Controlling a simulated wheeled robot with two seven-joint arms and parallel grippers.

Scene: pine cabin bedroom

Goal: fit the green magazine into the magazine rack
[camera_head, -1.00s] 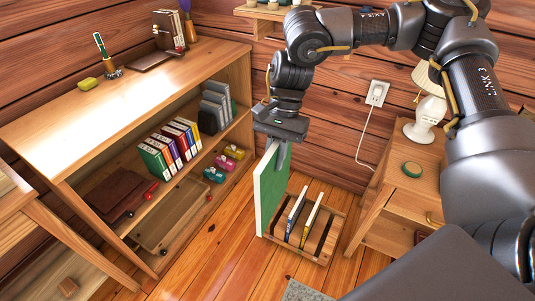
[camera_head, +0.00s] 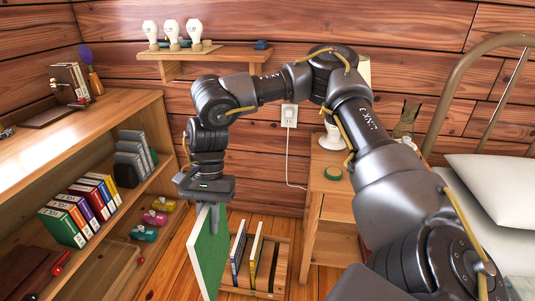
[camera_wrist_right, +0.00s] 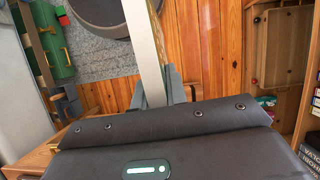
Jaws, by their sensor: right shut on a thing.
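The green magazine (camera_head: 209,252) stands roughly upright below my right gripper (camera_head: 213,216), its broad green face toward the head camera. My right gripper is shut on its upper edge; in the wrist view the magazine (camera_wrist_right: 146,45) shows as a pale, narrow strip between the fingers. The wooden magazine rack (camera_head: 282,264) sits on the floor just right of the magazine. The magazine hides the rack's left side, so I cannot tell whether its lower edge is inside or beside it. A blue magazine (camera_head: 238,250) and a yellow-edged magazine (camera_head: 256,254) stand in the rack. My left gripper is out of view.
A wooden shelf unit (camera_head: 128,105) with binders (camera_head: 72,215) stands left. A nightstand (camera_head: 328,205) stands close on the rack's right. A wall shelf with bulbs (camera_head: 195,53) hangs behind my right arm. A bed with a white pillow (camera_head: 490,175) is at right.

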